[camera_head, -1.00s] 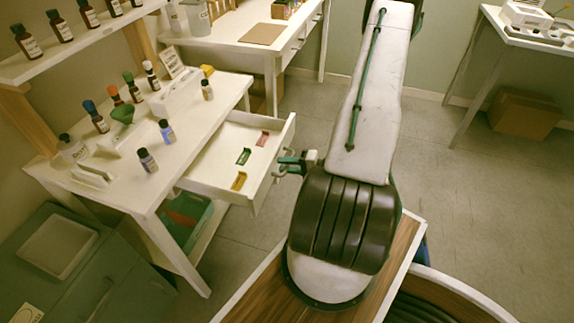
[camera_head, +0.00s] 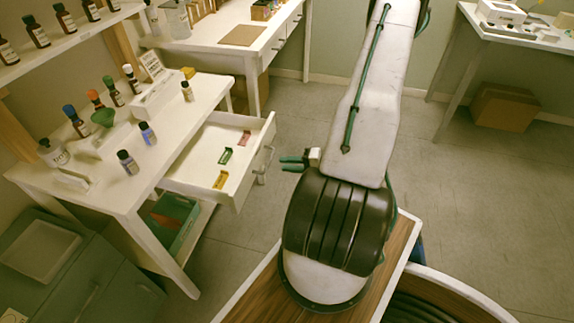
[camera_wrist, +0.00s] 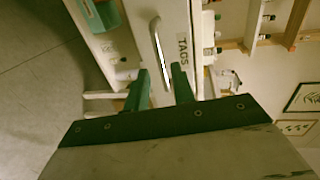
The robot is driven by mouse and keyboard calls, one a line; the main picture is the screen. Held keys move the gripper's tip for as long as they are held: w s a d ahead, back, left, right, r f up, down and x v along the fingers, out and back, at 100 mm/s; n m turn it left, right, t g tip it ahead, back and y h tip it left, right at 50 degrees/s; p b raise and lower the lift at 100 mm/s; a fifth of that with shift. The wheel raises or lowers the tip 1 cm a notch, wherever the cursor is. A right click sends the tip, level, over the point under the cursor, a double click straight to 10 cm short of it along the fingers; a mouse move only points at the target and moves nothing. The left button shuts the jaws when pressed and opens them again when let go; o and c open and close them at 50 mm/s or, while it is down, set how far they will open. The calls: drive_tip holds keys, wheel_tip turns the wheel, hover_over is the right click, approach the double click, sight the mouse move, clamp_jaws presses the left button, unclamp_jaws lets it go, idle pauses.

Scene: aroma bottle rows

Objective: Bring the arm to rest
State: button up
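My gripper (camera_head: 292,162) is small in the head view, its green fingers just right of the pulled-out drawer, with a gap to the drawer's handle (camera_head: 265,164). In the wrist view my gripper (camera_wrist: 160,82) has its two green fingers apart with nothing held between them. The drawer handle (camera_wrist: 158,45) shows beyond the fingertips, beside a lettered label (camera_wrist: 182,46). My arm reaches out over the floor, and its white link fills the upper middle of the head view. The drawer (camera_head: 205,187) stands open, with green, red and yellow tags in it.
The white table (camera_head: 118,196) at left holds several small bottles and a green funnel (camera_head: 104,117). A shelf (camera_head: 60,45) with bottles is above it. A green bin (camera_head: 172,222) sits below. Another table (camera_head: 500,35) and a cardboard box (camera_head: 503,106) stand at right. The floor between is clear.

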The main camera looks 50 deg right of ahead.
drive_tip(key=shift+s+d, duration=0.1)
drive_tip(key=shift+d, duration=0.1)
idle(0.3)
drive_tip(key=s+a+r+n+g+h, duration=0.2)
drive_tip(key=a+r+n+g, duration=0.2)
drive_tip(key=a+r, duration=0.4)
drive_tip(key=s+a+r+n+g+h, duration=0.1)
drive_tip(key=s+a+r+n+g, duration=0.2)
drive_tip(key=a+r, duration=0.6)
drive_tip(key=s+a+r+n+g+h, duration=0.2)
drive_tip(key=a+r+n+g, duration=0.4)
drive_tip(key=r, duration=1.3)
drive_tip(key=s+a, duration=0.1)
drive_tip(key=a, duration=0.2)
drive_tip(key=shift+s+a+r+n+h, duration=0.2)
drive_tip(key=shift+s+r+n+h, duration=0.05)
drive_tip(key=shift+r+n+h, duration=0.1)
